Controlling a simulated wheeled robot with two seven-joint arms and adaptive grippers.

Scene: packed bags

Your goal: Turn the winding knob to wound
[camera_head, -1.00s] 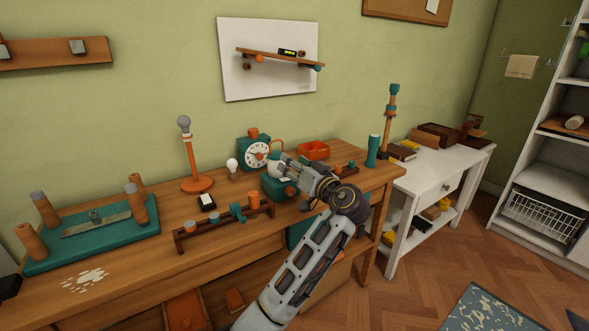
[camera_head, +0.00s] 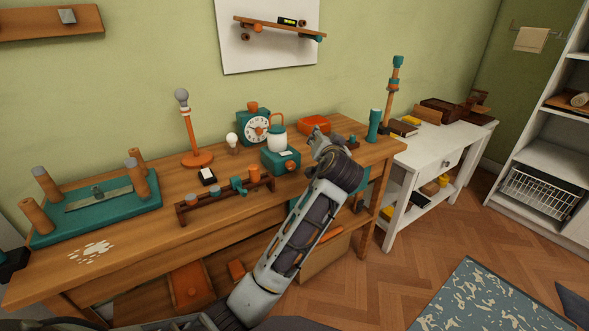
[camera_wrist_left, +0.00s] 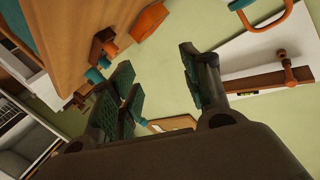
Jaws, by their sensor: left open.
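A teal clock (camera_head: 255,127) with a white dial and an orange top stands at the back of the wooden workbench. In front of it is a teal box (camera_head: 280,161) with a small round knob (camera_head: 289,163) on its front; a white jug with an orange handle (camera_head: 277,138) stands at the box. I cannot tell which part is the winding knob, or its setting. My left gripper (camera_head: 317,134) is right of the box, apart from it. In the left wrist view its padded fingers (camera_wrist_left: 160,80) are spread and empty. My right gripper is not in view.
An orange tray (camera_head: 314,124) is behind my left gripper. A teal cylinder (camera_head: 374,125) stands to the right. A rail with pegs (camera_head: 222,200) lies at the bench front, and a lamp (camera_head: 196,158) and a bulb (camera_head: 232,140) stand left of the clock.

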